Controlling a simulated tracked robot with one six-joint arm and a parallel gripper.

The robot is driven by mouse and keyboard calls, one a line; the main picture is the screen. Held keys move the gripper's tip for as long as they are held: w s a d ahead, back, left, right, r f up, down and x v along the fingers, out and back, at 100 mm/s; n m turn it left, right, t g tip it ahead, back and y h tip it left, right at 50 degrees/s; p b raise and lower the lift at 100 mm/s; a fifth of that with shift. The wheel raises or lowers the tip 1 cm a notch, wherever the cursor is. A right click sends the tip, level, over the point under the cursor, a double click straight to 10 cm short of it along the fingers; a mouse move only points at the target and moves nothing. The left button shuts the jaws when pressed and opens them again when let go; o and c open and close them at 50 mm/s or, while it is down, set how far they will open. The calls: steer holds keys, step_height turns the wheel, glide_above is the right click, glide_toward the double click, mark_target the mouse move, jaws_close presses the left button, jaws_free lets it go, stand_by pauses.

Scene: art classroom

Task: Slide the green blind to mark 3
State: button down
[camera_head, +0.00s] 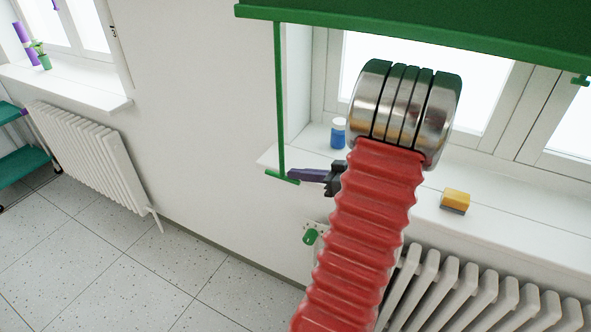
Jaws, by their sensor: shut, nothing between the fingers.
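The green blind (430,28) hangs across the top of the window on the right, and its lower edge shows. A thin green rod (279,90) hangs down at its left side and ends in a short green crossbar (282,176). My gripper (292,174), with purple fingers, is shut and empty. Its tips point left, right by the crossbar in the picture; I cannot tell whether they touch it. My red arm hides part of the window and sill. I cannot make out any numbered marks.
A blue jar (338,133) and a yellow sponge-like block (455,201) stand on the white sill (520,232). Below are a radiator (480,295) and a green knob (310,236) on a wall plate. Floor at left is clear, with a teal shelf (22,165) beyond.

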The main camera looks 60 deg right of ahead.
stand_by(0.4)
steer(key=shift+r, duration=0.5)
steer(key=r+v, duration=0.2)
steer(key=v, duration=0.8)
steer(key=shift+d+r, duration=0.35)
steer(key=shift+d, duration=0.05)
steer(key=c, duration=2.5)
jaws_free()
